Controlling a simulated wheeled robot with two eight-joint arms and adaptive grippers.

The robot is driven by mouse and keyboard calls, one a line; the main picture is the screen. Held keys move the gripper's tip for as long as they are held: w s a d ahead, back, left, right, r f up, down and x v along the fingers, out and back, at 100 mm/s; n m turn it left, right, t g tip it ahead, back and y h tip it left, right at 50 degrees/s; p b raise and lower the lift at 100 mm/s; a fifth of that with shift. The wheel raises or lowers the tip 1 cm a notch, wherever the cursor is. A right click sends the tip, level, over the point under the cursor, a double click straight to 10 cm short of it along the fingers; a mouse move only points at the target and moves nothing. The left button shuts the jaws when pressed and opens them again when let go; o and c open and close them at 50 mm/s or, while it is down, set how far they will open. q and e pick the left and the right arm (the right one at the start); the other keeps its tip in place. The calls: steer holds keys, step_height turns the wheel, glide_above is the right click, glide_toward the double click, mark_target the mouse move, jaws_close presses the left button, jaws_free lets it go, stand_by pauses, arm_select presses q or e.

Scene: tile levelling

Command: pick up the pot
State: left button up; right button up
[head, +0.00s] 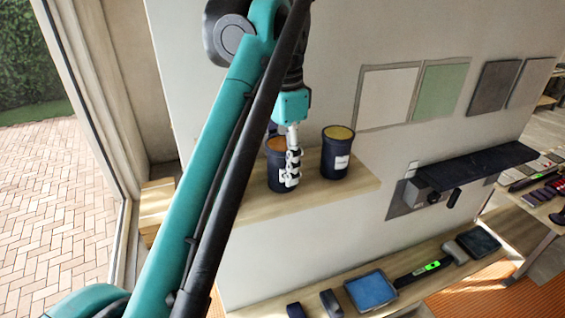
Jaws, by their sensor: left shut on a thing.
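Two dark pots stand on a wooden shelf. The left pot (274,176) has an orange-brown top, and the right pot (335,160) has a yellow top and a white label. My left gripper (292,172) points down and is shut on the left pot at its right side. My gripper hides part of that pot. The left pot looks upright, and I cannot tell whether it is clear of the shelf. The right pot stands apart from my gripper. My right gripper is not in view.
The wooden shelf (250,208) juts from a pale wall with several sample panels (443,90). A dark ledge (475,165) is to the right. A lower bench (262,292) holds a blue tray (370,290) and a green-lit tool (424,270).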

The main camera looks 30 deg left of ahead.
arm_select(q)
step_height(320, 180, up, 9)
steer(key=shift+r+p, duration=0.15)
steer(key=shift+p, duration=0.9)
steer(key=shift+r, duration=0.45)
